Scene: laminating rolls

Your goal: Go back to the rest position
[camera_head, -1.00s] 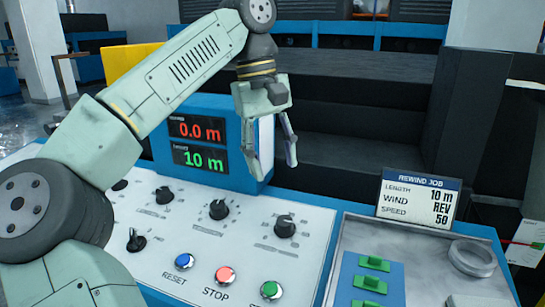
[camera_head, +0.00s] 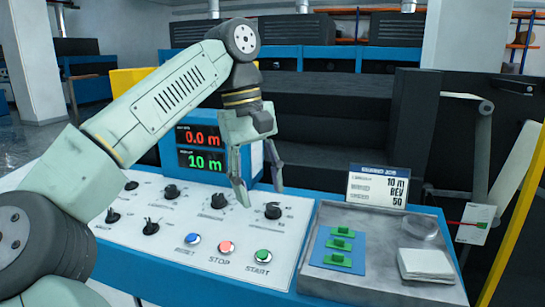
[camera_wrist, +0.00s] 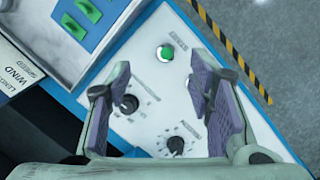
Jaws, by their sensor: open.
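My gripper (camera_head: 259,180) is open and empty above the right part of the white control panel (camera_head: 150,245). Its fingers point down, just left of a black knob (camera_head: 273,211) in the head view. In the wrist view, my gripper (camera_wrist: 165,100) shows both purple-padded fingers apart, with two black knobs and the green START button (camera_wrist: 165,53) beyond them. The head view also shows the red STOP button (camera_head: 226,247), the blue RESET button (camera_head: 193,239) and the START button (camera_head: 264,256). The display (camera_head: 203,148) reads 0.0 m in red and 10 m in green.
A metal tray (camera_head: 330,278) right of the panel holds a blue plate with green pieces, a clear ring and a white stack. A job card (camera_head: 378,187) stands behind it. Dark machinery (camera_head: 340,125) rises at the back. A yellow post (camera_head: 515,215) stands at right.

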